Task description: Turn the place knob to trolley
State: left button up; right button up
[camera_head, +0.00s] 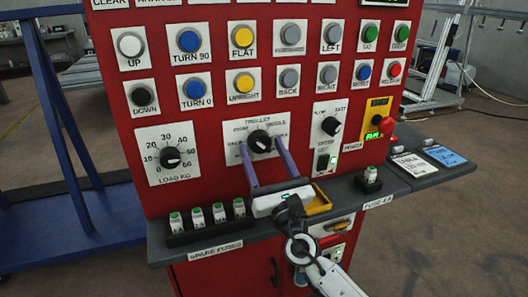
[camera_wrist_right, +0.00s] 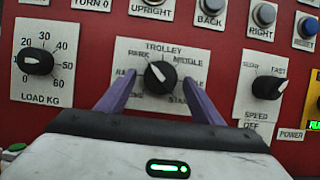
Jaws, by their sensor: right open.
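The place knob (camera_head: 259,141) is a round black knob on a white plate on the red panel, with TROLLEY printed above it. It also shows in the wrist view (camera_wrist_right: 160,77), with PARK at its upper left and MIDDLE at its upper right. Its white mark appears to slant toward the upper left, nearer PARK than MIDDLE. My right gripper (camera_wrist_right: 159,84) is open, its two purple fingers apart on either side below the knob. I cannot tell whether they touch it. In the head view the right gripper (camera_head: 261,150) reaches up from below. My left gripper is out of view.
The load knob (camera_head: 171,158) is left of the plate and the speed knob (camera_head: 331,126) right. Rows of buttons sit above. A grey shelf (camera_head: 345,200) juts out below, holding spare fuses (camera_head: 198,219) and a yellow tray (camera_head: 319,200). A red emergency button (camera_head: 386,125) is farther right.

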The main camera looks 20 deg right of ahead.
jog(key=c, duration=1.1)
jog(key=shift+m, duration=0.3)
